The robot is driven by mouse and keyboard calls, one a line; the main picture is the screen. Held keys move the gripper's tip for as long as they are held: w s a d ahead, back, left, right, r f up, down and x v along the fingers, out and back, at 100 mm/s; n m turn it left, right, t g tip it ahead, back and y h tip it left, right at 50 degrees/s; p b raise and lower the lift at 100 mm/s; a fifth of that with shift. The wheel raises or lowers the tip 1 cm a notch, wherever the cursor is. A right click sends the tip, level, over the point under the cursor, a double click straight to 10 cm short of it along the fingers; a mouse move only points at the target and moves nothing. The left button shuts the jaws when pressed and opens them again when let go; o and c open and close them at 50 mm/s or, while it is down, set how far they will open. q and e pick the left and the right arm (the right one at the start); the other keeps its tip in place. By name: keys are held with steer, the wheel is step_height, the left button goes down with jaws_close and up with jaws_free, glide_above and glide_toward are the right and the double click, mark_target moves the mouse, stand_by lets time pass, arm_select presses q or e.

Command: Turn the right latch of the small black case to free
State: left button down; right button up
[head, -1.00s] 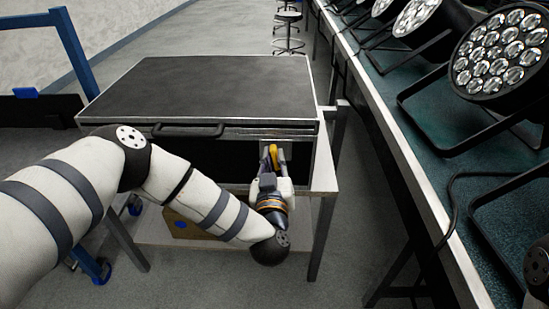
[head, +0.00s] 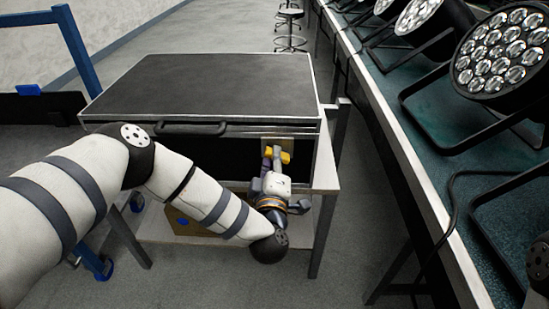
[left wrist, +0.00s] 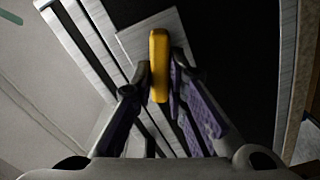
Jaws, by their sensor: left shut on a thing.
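The small black case (head: 215,85) stands on a table, its lid down and its handle (head: 190,129) facing me. The right latch (head: 285,157) is a yellow lever on a pale metal plate at the right of the front face. My left gripper (head: 274,160) is at that latch and partly hides it. In the left wrist view the yellow latch (left wrist: 158,65) stands between the fingertips of my left gripper (left wrist: 161,75), which is shut on it. The lever lies at a slant to the plate (left wrist: 137,40). My right gripper is not in view.
The table (head: 326,176) has a lower shelf with a brown box (head: 185,222). A long green-topped bench (head: 430,130) with several par cans (head: 500,52) runs along the right. A blue frame (head: 75,45) stands at the left. Floor between table and bench is open.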

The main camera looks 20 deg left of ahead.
arm_select(q)
steer(key=shift+f+n, duration=0.2)
steer(key=shift+n, duration=2)
steer(key=shift+b, duration=0.3)
steer(key=c, duration=1.6)
jaws_free()
steer(key=shift+s, duration=0.1)
steer(key=v, duration=1.2)
